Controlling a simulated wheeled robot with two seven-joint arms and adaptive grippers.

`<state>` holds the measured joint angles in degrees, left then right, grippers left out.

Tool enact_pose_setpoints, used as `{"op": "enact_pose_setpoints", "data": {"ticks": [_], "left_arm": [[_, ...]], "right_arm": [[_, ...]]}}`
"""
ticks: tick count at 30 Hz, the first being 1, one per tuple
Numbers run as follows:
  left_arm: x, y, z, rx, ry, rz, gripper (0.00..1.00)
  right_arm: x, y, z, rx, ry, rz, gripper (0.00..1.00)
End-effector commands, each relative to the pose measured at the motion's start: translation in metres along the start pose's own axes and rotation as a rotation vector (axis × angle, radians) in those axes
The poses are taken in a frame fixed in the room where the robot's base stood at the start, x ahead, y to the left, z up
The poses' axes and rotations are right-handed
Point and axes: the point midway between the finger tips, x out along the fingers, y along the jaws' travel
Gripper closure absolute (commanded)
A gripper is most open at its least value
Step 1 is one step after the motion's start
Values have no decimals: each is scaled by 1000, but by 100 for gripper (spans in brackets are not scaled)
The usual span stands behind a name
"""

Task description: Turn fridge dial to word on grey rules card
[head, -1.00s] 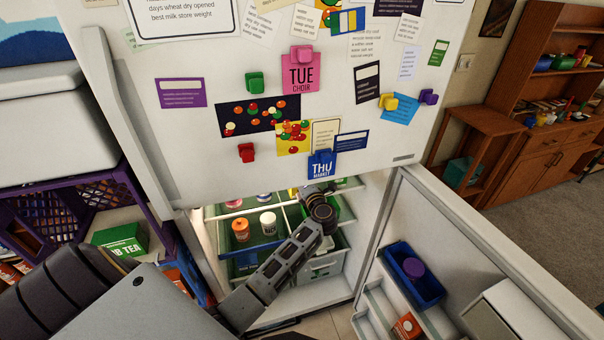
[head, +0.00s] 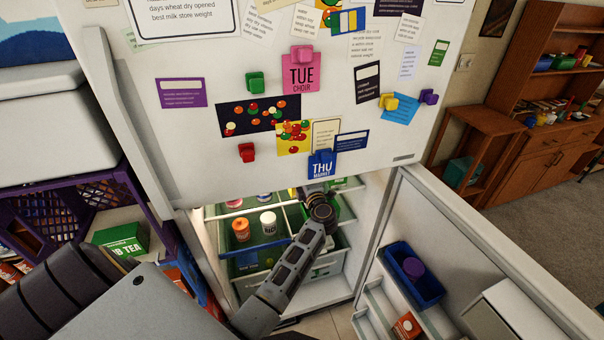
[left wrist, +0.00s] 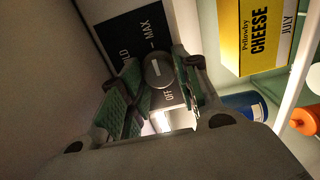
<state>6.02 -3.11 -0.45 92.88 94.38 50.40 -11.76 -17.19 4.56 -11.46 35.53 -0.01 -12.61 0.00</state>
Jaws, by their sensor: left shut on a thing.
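The fridge dial (left wrist: 159,72) is a round dark knob with a pale line on it, in the left wrist view. It sits on a dark plate (left wrist: 132,36) that reads MAX and OFF, with another word partly hidden. My left gripper (left wrist: 157,88) is shut on the dial, one finger on each side. I cannot tell exactly which word the line meets. In the head view my left arm reaches into the open lower fridge, and its fingertips are hidden. Several cards hang on the upper door, and I cannot tell which is the grey rules card. My right gripper is out of view.
The fridge shelf holds an orange tub (head: 241,229) and a white tub (head: 268,222). A yellow cheese box (left wrist: 256,35) is close right of my gripper. The lower door (head: 440,220) stands open at right. A purple crate (head: 75,200) is at left.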

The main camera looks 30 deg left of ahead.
Motion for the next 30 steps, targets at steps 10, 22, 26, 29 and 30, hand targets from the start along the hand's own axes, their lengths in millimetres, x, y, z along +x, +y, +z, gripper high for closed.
{"op": "enact_pose_setpoints", "data": {"ticks": [10, 22, 26, 29, 30], "left_arm": [[-1, -2, 1, 15, -2, -2, 92], [0, -1, 0, 13, -1, -1, 45], [0, 0, 0, 13, 0, -1, 45], [0, 0, 0, 13, 0, 0, 45], [-1, 0, 0, 13, 0, 0, 45]], "right_arm": [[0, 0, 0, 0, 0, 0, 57], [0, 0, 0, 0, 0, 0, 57], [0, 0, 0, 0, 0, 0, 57], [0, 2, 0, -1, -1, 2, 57], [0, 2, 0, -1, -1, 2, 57]]}}
